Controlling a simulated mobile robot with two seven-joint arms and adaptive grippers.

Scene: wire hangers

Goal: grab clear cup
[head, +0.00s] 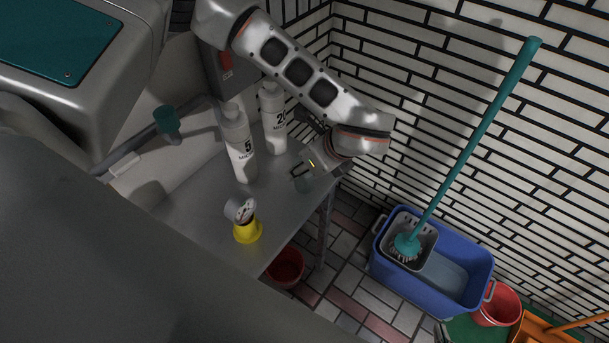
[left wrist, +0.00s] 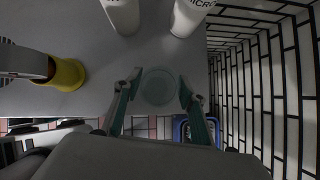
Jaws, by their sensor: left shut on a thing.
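The clear cup (left wrist: 158,86) is a greenish see-through cup, seen from above between the two fingers of my left gripper (left wrist: 155,100) in the left wrist view. The fingers are shut on its sides. In the head view the same gripper (head: 300,175) is by the right edge of the grey table (head: 205,205), with the faint cup (head: 303,184) at its tips. It is small and dim there, and I cannot tell whether its base touches the tabletop. I cannot make out my right gripper in either view.
Two white bottles (head: 238,143) (head: 274,120) stand behind the gripper. A yellow container (head: 248,232) with a pale object at its top stands nearer the front. Beyond the table are a blue bucket (head: 458,302), a teal-handled brush (head: 470,140) and a tiled wall (head: 430,70).

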